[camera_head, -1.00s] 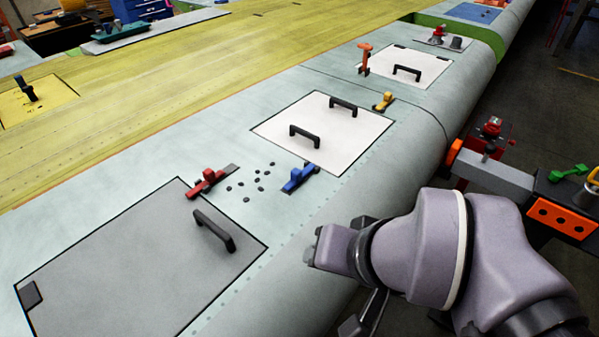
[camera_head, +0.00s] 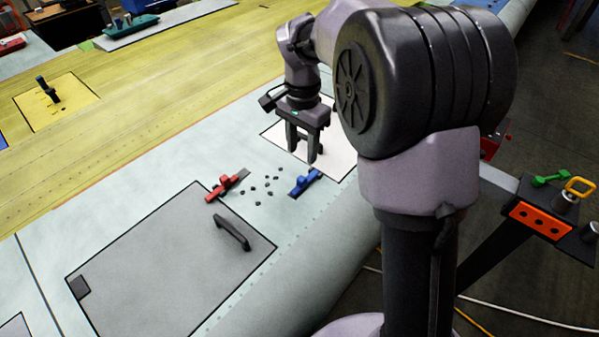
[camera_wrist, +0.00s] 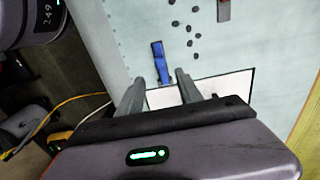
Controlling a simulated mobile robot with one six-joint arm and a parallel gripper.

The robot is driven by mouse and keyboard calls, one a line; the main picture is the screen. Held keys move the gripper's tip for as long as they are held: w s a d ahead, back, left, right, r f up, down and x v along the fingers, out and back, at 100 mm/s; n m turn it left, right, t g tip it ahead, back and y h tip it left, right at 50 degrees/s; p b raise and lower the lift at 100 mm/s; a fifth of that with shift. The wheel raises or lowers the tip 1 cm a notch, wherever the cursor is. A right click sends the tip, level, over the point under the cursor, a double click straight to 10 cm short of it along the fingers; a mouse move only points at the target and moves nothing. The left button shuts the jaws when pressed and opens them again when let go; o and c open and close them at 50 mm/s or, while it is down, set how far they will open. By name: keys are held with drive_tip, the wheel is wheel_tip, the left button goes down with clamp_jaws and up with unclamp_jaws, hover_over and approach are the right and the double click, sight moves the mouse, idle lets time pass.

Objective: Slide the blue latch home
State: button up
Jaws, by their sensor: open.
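The blue latch (camera_head: 305,182) lies on the pale wing skin at the near edge of the white panel (camera_head: 344,168), in the head view. My gripper (camera_head: 304,158) points down over the white panel, behind the latch in the head view. Its two fingers are apart with nothing between them, as the wrist view (camera_wrist: 171,78) also shows. I cannot tell the exact height of the fingertips above the panel. My arm hides much of the white panel and its handles.
A red latch (camera_head: 226,186) lies left of the blue one, with several small dark pieces (camera_head: 269,190) scattered between them. A grey panel (camera_head: 165,265) with a black handle (camera_head: 232,232) lies nearer. A cart with an orange block (camera_head: 541,217) stands at right.

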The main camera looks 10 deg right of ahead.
sight(302, 178)
wheel_tip(302, 178, down, 10)
drive_tip(key=shift+r+b, duration=0.25)
drive_tip(key=shift+b, duration=0.75)
clamp_jaws()
idle(0.5)
